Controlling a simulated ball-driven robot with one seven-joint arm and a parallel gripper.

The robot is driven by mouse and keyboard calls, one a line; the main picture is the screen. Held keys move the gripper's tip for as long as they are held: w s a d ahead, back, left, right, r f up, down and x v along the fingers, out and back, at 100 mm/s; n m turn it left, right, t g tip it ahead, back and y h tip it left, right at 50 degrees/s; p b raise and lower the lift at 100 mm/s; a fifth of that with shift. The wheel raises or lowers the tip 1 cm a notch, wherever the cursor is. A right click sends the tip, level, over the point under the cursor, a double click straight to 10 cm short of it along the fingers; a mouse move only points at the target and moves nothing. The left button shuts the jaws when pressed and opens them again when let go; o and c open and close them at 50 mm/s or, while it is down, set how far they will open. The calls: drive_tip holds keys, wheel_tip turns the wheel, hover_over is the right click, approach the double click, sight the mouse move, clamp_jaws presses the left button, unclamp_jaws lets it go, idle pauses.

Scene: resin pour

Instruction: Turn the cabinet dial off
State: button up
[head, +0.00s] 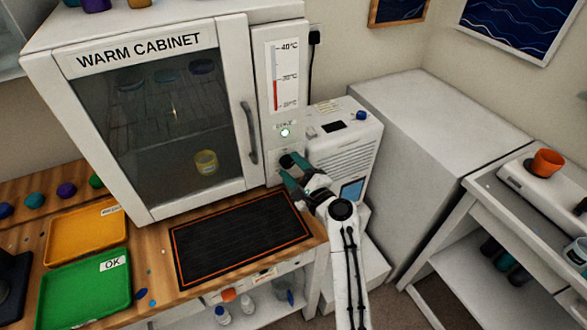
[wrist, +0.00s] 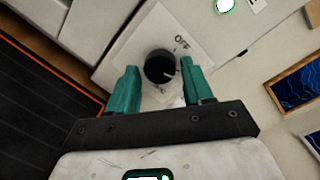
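The cabinet dial (wrist: 158,64) is a round black knob on a pale square plate, with "OFF" printed at its upper right in the wrist view. A short white mark on the knob points right and slightly down, not at "OFF". In the head view the dial (head: 286,160) is low on the warm cabinet's (head: 168,28) right panel, partly hidden by my gripper (head: 291,170). My gripper (wrist: 160,67) is open, its teal fingers on either side of the dial with gaps between. A lit green lamp (head: 285,132) sits above the dial.
A black mat (head: 240,238) with an orange border lies on the bench below the cabinet. A yellow tray (head: 86,236) and a green tray (head: 85,290) are at left. A white machine (head: 345,140) stands right of the cabinet. The closed glass door's handle (head: 249,132) is left of the panel.

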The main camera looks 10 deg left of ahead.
drive_tip(key=c, duration=0.7)
drive_tip(key=shift+c, duration=0.2)
drive_tip(key=shift+n, duration=0.3)
drive_tip(key=shift+f+n+b, duration=0.1)
drive_tip(key=shift+n+b, duration=0.4)
drive_tip(key=shift+n, duration=0.3)
drive_tip(key=n+b, duration=0.1)
drive_tip(key=n, duration=0.3)
drive_tip(key=shift+h, duration=0.4)
drive_tip(key=n+b, duration=0.1)
drive_tip(key=n, duration=0.2)
drive_tip(key=shift+s+n+b, duration=0.1)
drive_tip(key=shift+n+b, duration=0.2)
drive_tip(key=shift+a+n+h+b, duration=0.1)
drive_tip(key=shift+n+h+b, duration=0.45)
drive_tip(key=shift+n, duration=1.05)
